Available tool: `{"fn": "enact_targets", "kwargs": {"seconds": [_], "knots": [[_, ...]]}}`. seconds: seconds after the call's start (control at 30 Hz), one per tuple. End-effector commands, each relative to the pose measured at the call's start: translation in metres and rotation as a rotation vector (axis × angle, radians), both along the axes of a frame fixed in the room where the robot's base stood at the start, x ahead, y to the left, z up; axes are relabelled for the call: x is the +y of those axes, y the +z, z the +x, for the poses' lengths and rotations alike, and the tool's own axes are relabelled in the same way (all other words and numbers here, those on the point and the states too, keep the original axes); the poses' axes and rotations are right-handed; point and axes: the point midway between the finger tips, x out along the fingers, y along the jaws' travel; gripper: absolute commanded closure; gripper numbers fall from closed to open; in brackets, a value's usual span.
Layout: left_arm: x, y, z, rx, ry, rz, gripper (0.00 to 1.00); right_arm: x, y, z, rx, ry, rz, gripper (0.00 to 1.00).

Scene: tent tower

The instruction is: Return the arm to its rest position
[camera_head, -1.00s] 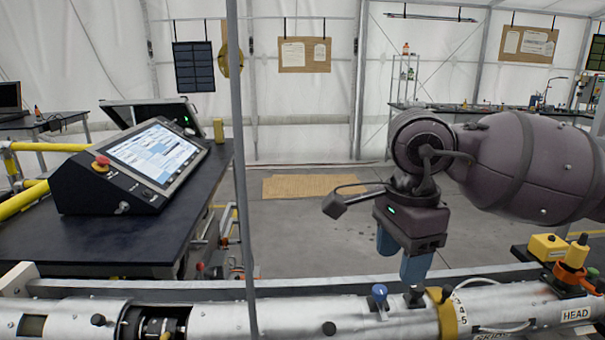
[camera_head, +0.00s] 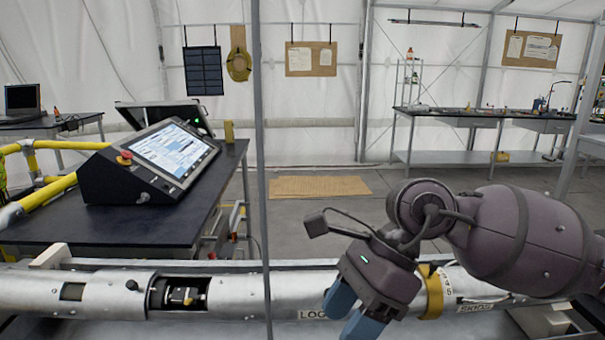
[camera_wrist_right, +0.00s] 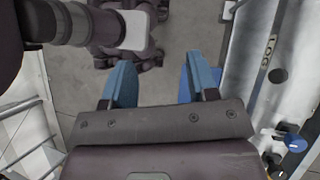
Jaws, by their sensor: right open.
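My right arm (camera_head: 530,240) comes in from the right, dark mauve and bent at the wrist. My right gripper (camera_head: 350,312) hangs tilted down and to the left, in front of the silver tube in the picture. Its two blue fingers are apart and hold nothing. In the right wrist view the open fingers (camera_wrist_right: 160,82) have bare grey floor between them, with the silver tube (camera_wrist_right: 262,75) close to the right finger. Whether a finger touches the tube is not clear. My left arm and gripper are not in view.
The long silver tube (camera_head: 235,298) crosses the front, with a yellow band (camera_head: 433,292) near the gripper. A blue knob (camera_wrist_right: 295,142) sticks up beside it. A console (camera_head: 150,160) stands on the dark table (camera_head: 80,225) at left. A thin grey pole (camera_head: 259,150) rises in front.

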Motion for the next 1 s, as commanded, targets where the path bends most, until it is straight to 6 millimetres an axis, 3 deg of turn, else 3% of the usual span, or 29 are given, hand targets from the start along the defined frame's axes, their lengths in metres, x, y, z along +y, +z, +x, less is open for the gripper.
{"fn": "enact_targets", "kwargs": {"seconds": [0.2,0.33,0.47,0.6,0.77,0.87,1.0], "knots": [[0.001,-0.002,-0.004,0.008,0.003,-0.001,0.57,0.049,0.011,-0.036,0.322,-0.142,0.430,0.46],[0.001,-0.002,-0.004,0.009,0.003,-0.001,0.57,0.063,0.030,-0.042,0.534,-0.275,0.678,0.46],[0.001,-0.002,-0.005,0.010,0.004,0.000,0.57,0.063,0.048,-0.033,0.754,-0.442,0.910,0.46],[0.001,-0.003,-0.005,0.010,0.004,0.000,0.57,0.046,0.059,-0.012,0.993,-0.657,1.141,0.46],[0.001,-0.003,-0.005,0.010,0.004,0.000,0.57,0.010,0.049,0.019,1.263,-0.942,1.375,0.46],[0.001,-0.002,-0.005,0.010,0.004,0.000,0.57,-0.019,0.030,0.036,1.429,-1.144,1.504,0.46],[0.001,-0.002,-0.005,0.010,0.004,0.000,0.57,-0.065,-0.012,0.050,1.648,-1.453,1.658,0.46]]}}
